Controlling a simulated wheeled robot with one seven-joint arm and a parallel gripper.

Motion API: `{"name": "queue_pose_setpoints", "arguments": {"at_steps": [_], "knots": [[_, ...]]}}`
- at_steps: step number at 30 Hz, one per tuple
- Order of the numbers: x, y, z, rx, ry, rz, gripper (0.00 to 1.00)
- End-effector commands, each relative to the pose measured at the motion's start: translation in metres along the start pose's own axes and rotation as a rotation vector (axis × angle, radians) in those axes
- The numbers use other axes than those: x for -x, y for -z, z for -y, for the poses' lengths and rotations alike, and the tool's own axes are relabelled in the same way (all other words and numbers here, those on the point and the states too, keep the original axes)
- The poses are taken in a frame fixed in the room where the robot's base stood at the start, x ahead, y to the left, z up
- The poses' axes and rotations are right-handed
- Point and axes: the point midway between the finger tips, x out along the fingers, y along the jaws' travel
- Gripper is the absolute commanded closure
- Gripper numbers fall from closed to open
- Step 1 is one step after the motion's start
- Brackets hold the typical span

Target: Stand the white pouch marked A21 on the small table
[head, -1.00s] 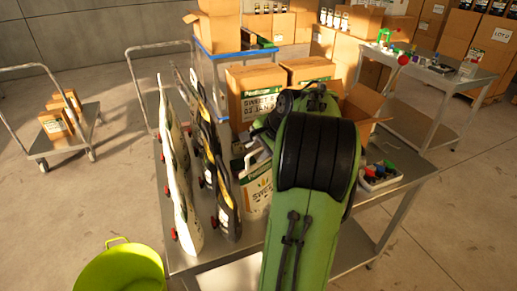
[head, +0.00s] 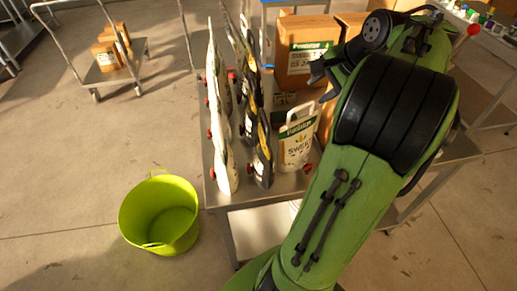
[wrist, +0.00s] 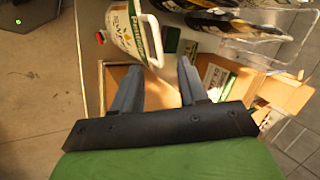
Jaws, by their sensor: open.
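Further white pouches (head: 221,125) stand nearly edge-on in a row at the left. I cannot read an A21 mark on any pouch. My gripper (wrist: 159,65) is open, with nothing between its fingers; the pouch lies just past the left fingertip, with a gap I cannot judge. In the head view my arm hides much of the table's right side.
Dark pouches (head: 260,140) stand between the white ones. A cardboard box (head: 306,75) stands behind the pouch. A lime-green bucket (head: 160,215) is on the floor left of the table. A cart (head: 113,72) stands at the back left. The floor at the left is mostly clear.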

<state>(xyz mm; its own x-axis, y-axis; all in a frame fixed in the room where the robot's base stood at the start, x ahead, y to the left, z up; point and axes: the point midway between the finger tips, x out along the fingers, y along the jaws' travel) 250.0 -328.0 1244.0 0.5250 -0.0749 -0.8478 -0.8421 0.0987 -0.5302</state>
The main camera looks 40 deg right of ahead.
Motion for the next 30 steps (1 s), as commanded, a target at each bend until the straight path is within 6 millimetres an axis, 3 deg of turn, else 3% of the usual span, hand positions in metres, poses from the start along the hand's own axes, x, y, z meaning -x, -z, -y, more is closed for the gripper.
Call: {"name": "queue_pose_setpoints", "arguments": {"at_steps": [2, 4, 8, 11, 12, 15, 18, 21, 30], "knots": [[-0.003, -0.032, 0.017, 0.105, -0.006, 0.012, 0.57], [-0.006, -0.077, 0.031, 0.254, -0.018, 0.027, 0.57], [-0.004, -0.172, 0.034, 0.594, -0.036, 0.054, 0.57], [0.004, -0.241, 0.01, 0.888, -0.037, 0.075, 0.57], [0.009, -0.264, -0.006, 1.014, -0.033, 0.083, 0.57], [0.018, -0.303, -0.054, 1.313, -0.019, 0.1, 0.57], [0.021, -0.315, -0.093, 1.532, -0.002, 0.109, 0.57], [0.02, -0.317, -0.113, 1.646, 0.005, 0.11, 0.57], [0.019, -0.316, -0.117, 1.672, 0.004, 0.111, 0.57]]}}
